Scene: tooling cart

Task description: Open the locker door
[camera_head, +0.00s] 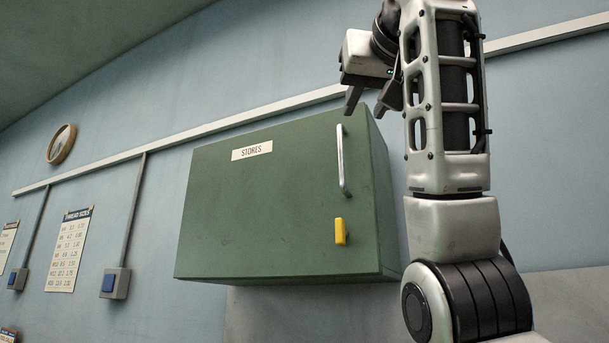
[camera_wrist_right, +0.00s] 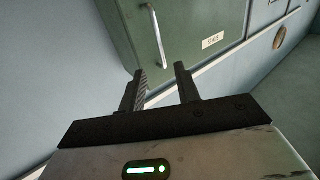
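The green locker (camera_head: 260,200), labelled STORES, hangs on the wall and its door looks closed. A silver vertical bar handle (camera_head: 342,162) is on the right side of the door, with a yellow latch (camera_head: 340,232) below it. My right gripper (camera_head: 366,106) is at the locker's upper right corner, near the top of the handle. In the right wrist view, my right gripper (camera_wrist_right: 160,72) is open and empty. The locker (camera_wrist_right: 195,30) and handle (camera_wrist_right: 158,35) show beyond its fingertips, and no contact shows. My left gripper is out of view.
My right arm fills the space right of the locker. A pale rail (camera_head: 100,165) runs along the wall behind. Switch boxes (camera_head: 115,284), a chart (camera_head: 68,250) and a round clock (camera_head: 61,144) are at left. The space before the door's left part looks clear.

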